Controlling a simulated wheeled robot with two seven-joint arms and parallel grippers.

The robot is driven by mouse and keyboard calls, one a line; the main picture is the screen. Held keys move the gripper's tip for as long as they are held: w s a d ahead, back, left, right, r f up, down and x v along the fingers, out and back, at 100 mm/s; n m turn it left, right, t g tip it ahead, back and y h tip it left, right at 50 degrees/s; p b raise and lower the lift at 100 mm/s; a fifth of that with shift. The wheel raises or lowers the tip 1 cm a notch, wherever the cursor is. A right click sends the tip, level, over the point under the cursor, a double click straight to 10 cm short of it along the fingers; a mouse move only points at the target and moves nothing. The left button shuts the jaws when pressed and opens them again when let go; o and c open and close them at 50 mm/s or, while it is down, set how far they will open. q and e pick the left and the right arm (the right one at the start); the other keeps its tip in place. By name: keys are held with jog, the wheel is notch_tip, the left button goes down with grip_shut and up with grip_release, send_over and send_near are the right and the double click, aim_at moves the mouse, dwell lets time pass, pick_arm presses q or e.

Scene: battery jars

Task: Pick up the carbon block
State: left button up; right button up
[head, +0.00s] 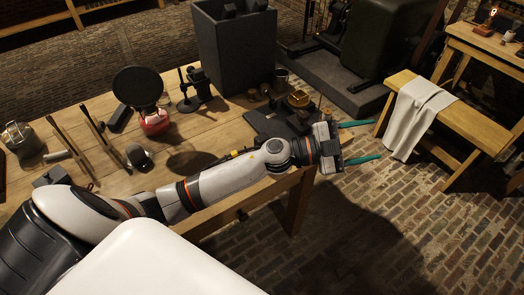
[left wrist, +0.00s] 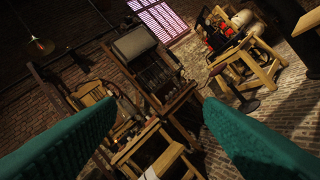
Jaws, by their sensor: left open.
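My left gripper (head: 365,141) reaches past the right end of the wooden table (head: 222,128) in the head view. Its two teal fingers are spread wide and empty, pointing right over the brick floor. In the left wrist view the fingers (left wrist: 159,112) stand apart with only the distant room between them. I cannot tell for sure which thing is the carbon block. A dark oblong block (head: 121,118) lies on the table left of the round black disc, well away from the gripper. My right gripper is not in view.
A tall dark box (head: 235,48) stands at the table's back. A black disc (head: 138,86) above a red base, a small dark stand (head: 187,98) and a dark tray (head: 268,122) crowd the table. A bench with a white cloth (head: 416,115) stands right, across open floor.

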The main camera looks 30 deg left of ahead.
pick_arm(q)
jog(key=s+d+m+g, duration=0.1)
jog(key=m+g, duration=0.4)
jog(key=g, duration=0.1)
jog(key=n+g+y, duration=0.1)
jog(key=g+y, duration=0.5)
jog(key=y, duration=1)
send_over(262, 137)
jog(key=f, duration=0.3)
jog(key=shift+w+d+f, duration=0.1)
jog(key=shift+w, duration=0.15)
jog(key=shift+n, duration=0.3)
jog(key=f, duration=0.1)
jog(key=f+p, duration=0.1)
jog(key=f, duration=0.1)
jog(key=a+f, duration=0.1)
jog(key=f, duration=0.1)
jog(key=shift+s+f+p, duration=0.15)
jog(key=shift+f+p, duration=0.1)
jog(key=shift+p, duration=0.1)
jog(key=shift+d+f, duration=0.1)
jog(key=shift+f, duration=0.45)
jog(key=f, duration=0.1)
jog(key=f+p, duration=0.1)
jog(key=f, duration=0.2)
jog(key=shift+s+d+f+p, duration=0.1)
jog(key=shift+d+f+p, duration=0.1)
jog(key=shift+d+p, duration=0.2)
jog(key=shift+a+f, duration=0.1)
jog(key=shift+f, duration=0.25)
